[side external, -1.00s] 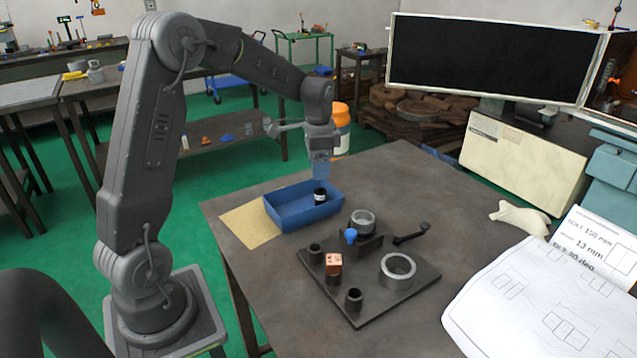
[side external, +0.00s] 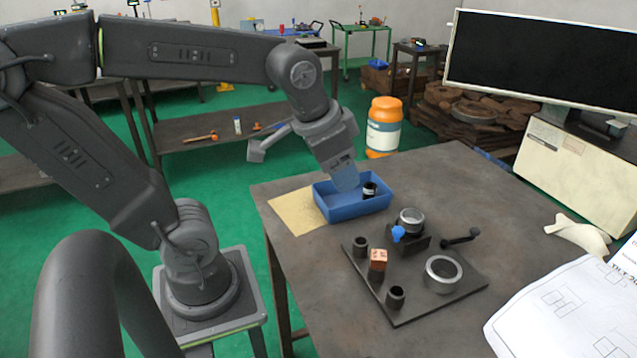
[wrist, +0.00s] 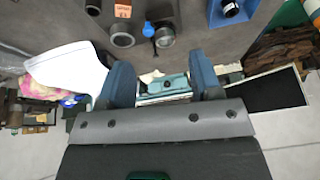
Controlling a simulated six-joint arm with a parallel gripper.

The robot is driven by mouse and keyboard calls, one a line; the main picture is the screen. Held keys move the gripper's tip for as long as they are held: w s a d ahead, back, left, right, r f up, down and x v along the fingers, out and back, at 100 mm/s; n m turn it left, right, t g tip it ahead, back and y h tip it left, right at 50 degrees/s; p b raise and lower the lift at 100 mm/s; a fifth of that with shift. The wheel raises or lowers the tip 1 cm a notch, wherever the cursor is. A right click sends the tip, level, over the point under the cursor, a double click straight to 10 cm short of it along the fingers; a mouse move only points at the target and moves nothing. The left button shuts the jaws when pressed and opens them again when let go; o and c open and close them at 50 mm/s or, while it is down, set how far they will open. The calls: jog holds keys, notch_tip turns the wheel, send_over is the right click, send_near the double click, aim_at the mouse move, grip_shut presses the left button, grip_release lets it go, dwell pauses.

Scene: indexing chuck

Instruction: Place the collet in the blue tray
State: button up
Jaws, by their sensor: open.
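The blue tray (side external: 345,211) stands on the table; it also shows at the top right of the wrist view (wrist: 216,18). A small dark cylinder with a light band (side external: 370,190), apparently the collet, stands inside the tray toward its right end; it also shows in the wrist view (wrist: 230,8). My gripper (side external: 345,178) overlaps the tray's far rim in the side view, left of the cylinder, and is tilted. In the wrist view my gripper (wrist: 160,75) has its two bluish fingers wide apart with nothing between them. The cylinder is clear of the fingers.
A dark plate (side external: 420,300) holds a chuck with a metal ring (side external: 411,220) and blue knob, a copper-coloured block (side external: 378,260), dark sockets and a larger ring (side external: 443,273). A tan mat (side external: 297,216) lies left of the tray. Paper sheets (side external: 560,310) lie right.

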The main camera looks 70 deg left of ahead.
jog(key=shift+n+t, duration=0.4)
jog(key=shift+t, duration=0.1)
jog(key=s, duration=0.1)
jog(key=s+d+f, duration=0.1)
jog(key=s, duration=0.1)
jog(key=s+d, duration=0.1)
jog(key=shift+s+f, duration=0.15)
